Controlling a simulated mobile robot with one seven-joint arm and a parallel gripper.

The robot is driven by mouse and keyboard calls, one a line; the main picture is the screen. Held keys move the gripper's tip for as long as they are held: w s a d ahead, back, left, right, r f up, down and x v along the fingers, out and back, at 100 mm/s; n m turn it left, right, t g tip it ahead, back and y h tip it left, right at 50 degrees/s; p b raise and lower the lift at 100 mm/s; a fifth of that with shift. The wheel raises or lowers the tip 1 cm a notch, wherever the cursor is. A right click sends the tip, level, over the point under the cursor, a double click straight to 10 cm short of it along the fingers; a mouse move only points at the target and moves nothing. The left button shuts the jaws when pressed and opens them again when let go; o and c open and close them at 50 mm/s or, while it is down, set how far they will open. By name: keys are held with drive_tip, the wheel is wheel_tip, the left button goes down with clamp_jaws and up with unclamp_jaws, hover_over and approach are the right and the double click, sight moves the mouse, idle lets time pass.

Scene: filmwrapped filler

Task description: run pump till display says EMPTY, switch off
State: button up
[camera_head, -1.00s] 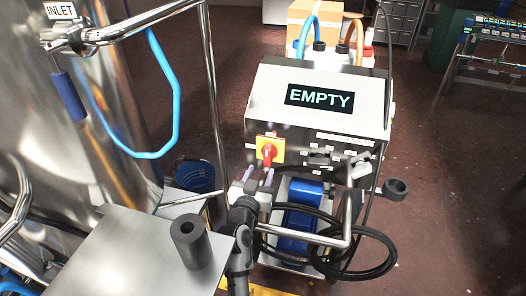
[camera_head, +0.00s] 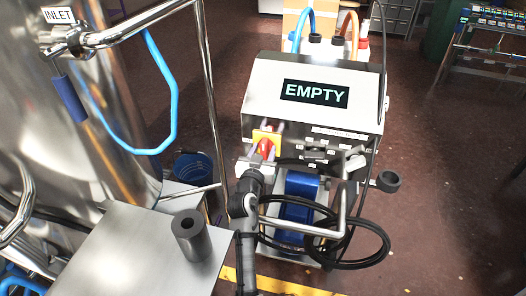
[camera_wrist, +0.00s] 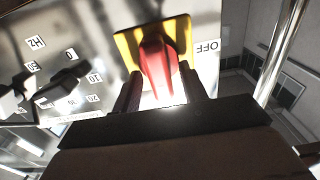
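The display (camera_head: 314,93) on the sloped front of the pump's metal control box (camera_head: 371,110) reads EMPTY in light letters on black. Below it on the left is the red rotary switch (camera_head: 265,146) on a yellow plate. It also shows large in the wrist view (camera_wrist: 157,75), with an OFF label (camera_wrist: 208,47) right of the plate. My gripper (camera_head: 267,140) is at the switch, its fingers apart on both sides of the red handle. In the wrist view my gripper (camera_wrist: 160,88) seems to leave small gaps beside the handle. The blue pump body (camera_head: 300,200) is below.
Small knobs with labels (camera_wrist: 60,88) sit beside the switch. A black coiled hose (camera_head: 375,258) hangs in front of the pump. A metal table with a grey cylinder (camera_head: 191,238) and a steel tank with an INLET sign (camera_head: 58,15) stand left.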

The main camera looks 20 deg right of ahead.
clamp_jaws()
drive_tip(key=shift+a+n, duration=0.1)
drive_tip(key=shift+n, duration=0.6)
drive_tip(key=shift+o, duration=0.4)
unclamp_jaws()
drive_tip(key=b+v, duration=0.4)
drive_tip(key=v, duration=0.9)
drive_tip(key=shift+s+a, duration=0.25)
drive_tip(key=shift+s, duration=0.05)
